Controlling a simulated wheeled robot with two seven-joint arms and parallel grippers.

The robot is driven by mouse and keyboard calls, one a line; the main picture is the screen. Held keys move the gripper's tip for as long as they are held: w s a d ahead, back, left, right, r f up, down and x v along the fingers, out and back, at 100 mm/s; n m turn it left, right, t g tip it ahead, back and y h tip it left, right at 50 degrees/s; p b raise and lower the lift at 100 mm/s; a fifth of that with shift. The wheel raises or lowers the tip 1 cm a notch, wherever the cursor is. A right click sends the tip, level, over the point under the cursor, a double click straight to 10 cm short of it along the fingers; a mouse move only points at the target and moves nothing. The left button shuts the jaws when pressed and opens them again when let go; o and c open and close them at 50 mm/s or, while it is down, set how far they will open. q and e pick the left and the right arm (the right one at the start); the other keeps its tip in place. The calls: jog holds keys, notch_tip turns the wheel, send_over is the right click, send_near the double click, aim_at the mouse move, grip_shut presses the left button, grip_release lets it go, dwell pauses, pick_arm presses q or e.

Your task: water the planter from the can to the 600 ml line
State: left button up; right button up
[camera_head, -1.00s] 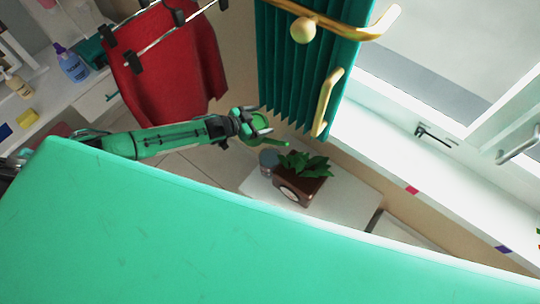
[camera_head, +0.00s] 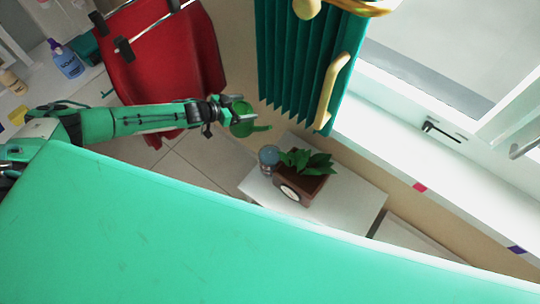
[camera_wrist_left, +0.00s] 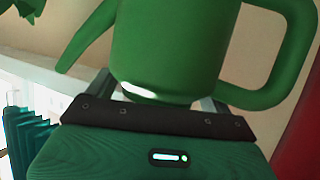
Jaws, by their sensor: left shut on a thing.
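My left gripper (camera_head: 226,110) is shut on the green watering can (camera_head: 243,122) and holds it in the air, up and to the left of the planter in the head view. The can's spout points right, towards the planter's side. In the left wrist view the can (camera_wrist_left: 170,45) fills the upper middle, with its spout at left and handle at right. The dial's reading is too small to tell. My right gripper is not in view.
The planter stands on a small white table (camera_head: 345,205), with a grey-blue jar (camera_head: 268,156) beside it. A white windowsill (camera_head: 400,165) runs along the right.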

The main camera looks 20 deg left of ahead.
pick_arm(q)
jog(key=shift+w+a, duration=0.25)
jog(key=shift+a, duration=0.5)
jog(key=shift+r+p, duration=1.2)
jog(key=shift+r, duration=0.45)
jog(key=shift+f, duration=0.1)
